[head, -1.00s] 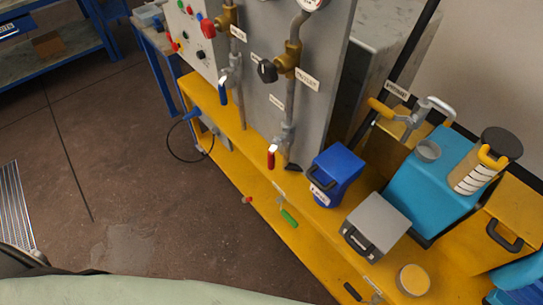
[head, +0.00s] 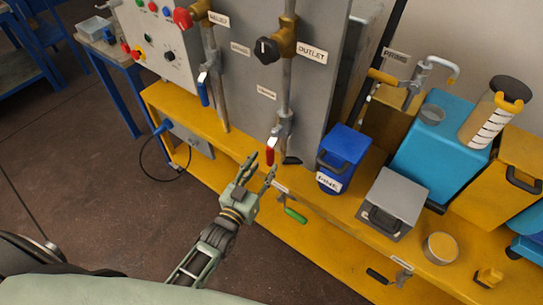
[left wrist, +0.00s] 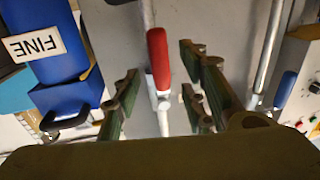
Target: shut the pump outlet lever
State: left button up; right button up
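The red-handled lever (head: 270,153) hangs down in line with the grey pipe under the valve labelled OUTLET (head: 312,51); I take it for the pump outlet lever. In the left wrist view the red handle (left wrist: 158,58) shows ahead, in the gap between my fingers. My left gripper (head: 261,172) is open and empty, just below and in front of the red handle. No grip on it shows. In the left wrist view the gripper's fingers (left wrist: 159,92) stand apart on both sides of the lever. My right gripper is not in view.
A blue-handled lever (head: 204,89) hangs on the pipe to the left. A green-handled lever (head: 296,215) is below right of my gripper, on the yellow base (head: 320,246). A blue canister (head: 343,153) and a grey box (head: 391,203) stand to the right.

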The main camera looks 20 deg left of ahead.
aim_at(269, 159)
pick_arm(q)
jog(key=w, duration=0.4)
jog(key=shift+w+d, duration=0.1)
jog(key=shift+d, duration=0.25)
jog(key=shift+w+f, duration=0.1)
jog(key=shift+w, duration=0.5)
jog(key=shift+w+d, duration=0.1)
jog(key=c, duration=0.4)
grip_shut()
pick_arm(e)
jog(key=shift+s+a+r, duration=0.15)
